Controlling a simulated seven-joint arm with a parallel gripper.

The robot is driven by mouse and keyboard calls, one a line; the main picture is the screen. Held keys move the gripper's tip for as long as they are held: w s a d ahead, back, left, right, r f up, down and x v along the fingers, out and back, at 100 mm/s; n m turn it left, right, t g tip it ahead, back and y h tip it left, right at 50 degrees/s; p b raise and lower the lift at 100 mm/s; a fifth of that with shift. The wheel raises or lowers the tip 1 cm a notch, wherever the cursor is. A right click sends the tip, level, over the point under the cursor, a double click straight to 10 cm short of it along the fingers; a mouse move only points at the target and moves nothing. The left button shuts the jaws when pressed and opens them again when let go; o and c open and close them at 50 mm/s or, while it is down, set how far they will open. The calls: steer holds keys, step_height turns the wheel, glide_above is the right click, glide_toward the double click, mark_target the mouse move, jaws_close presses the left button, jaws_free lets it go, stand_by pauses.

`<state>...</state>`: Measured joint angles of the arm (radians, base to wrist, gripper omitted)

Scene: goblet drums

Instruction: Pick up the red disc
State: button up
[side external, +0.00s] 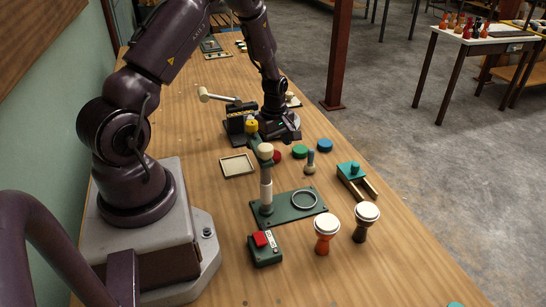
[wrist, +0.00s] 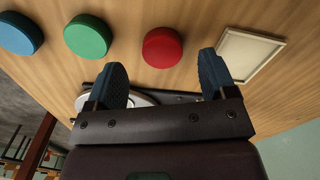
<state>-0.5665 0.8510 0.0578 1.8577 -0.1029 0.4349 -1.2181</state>
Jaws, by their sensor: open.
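The red disc (wrist: 162,47) lies flat on the wooden table. In the wrist view it is just beyond the gap between my fingertips, roughly centred between them. In the side view the red disc (side external: 277,156) is partly hidden behind a post with a cream ball on top. My gripper (wrist: 162,76) is open, with its two dark blue fingers apart and nothing between them. In the side view my gripper (side external: 281,132) is low over the table, behind the discs; its fingertips are hard to make out.
A green disc (side external: 300,151) and a blue disc (side external: 325,145) lie in a row with the red one. A shallow empty tray (side external: 222,167) is at the left. A green plate (side external: 285,213) with a post and ring, and two goblet drums (side external: 326,228), stand nearer the camera.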

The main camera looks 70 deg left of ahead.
step_height(320, 180, down, 4)
steer(key=shift+r, duration=0.2)
steer(key=c, duration=1)
steer(key=shift+r, duration=0.1)
